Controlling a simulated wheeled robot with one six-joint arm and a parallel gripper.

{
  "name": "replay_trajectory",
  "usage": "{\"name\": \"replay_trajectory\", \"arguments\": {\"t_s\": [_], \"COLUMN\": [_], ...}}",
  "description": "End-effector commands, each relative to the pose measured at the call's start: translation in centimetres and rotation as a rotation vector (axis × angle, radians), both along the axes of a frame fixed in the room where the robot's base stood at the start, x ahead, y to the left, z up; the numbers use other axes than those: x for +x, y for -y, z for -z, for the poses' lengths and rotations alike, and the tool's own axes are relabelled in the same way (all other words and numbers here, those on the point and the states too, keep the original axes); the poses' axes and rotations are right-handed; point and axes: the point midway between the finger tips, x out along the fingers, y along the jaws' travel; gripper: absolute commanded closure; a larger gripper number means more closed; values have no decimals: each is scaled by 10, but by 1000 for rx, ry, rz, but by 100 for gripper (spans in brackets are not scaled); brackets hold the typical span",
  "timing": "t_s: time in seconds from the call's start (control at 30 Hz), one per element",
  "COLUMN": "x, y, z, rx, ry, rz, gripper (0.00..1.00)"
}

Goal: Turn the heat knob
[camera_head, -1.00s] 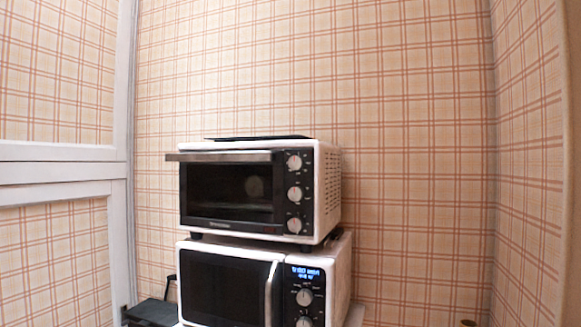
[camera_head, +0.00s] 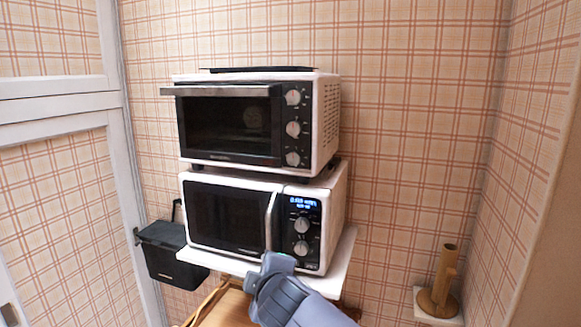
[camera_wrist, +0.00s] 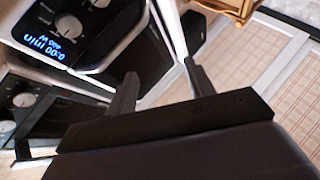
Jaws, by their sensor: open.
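A white toaster oven (camera_head: 328,115) with a dark glass door stands on top of a white microwave (camera_head: 335,205). Its right-hand panel carries a top knob (camera_head: 293,97), a middle knob (camera_head: 293,128) and a bottom knob (camera_head: 293,159). The microwave has an upper knob (camera_head: 302,225) and a lower knob (camera_head: 301,248) below a lit blue display (camera_head: 304,203). The knob labels are too small to read, so I cannot tell which one is heat. My gripper (camera_wrist: 162,68) is open and empty, touching no knob. The wrist view shows a microwave knob (camera_wrist: 68,25) and an oven knob (camera_wrist: 22,100).
A white shelf (camera_head: 338,268) bears the microwave. A black bin-like box (camera_head: 172,262) hangs at the left. A wooden holder (camera_head: 440,285) stands at the lower right. The space right of the appliances is clear, up to plaid walls.

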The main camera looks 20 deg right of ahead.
Motion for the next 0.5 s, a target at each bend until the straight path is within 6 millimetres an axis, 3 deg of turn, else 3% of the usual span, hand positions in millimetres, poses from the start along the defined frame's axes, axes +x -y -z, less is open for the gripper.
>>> {"name": "replay_trajectory", "arguments": {"t_s": [0.03, 0.2, 0.3, 0.4, 0.5], "x": [14, 45, 53, 53, 50], "y": [-1, 10, 17, 22, 26], "z": [-40, -149, -215, -268, -303], "rx": [-131, -574, -782, -926, -1013], "ry": [7, 43, 67, 84, 93], "rz": [-11, 51, 137, 230, 303], "gripper": [50, 50, 50, 50, 50]}}
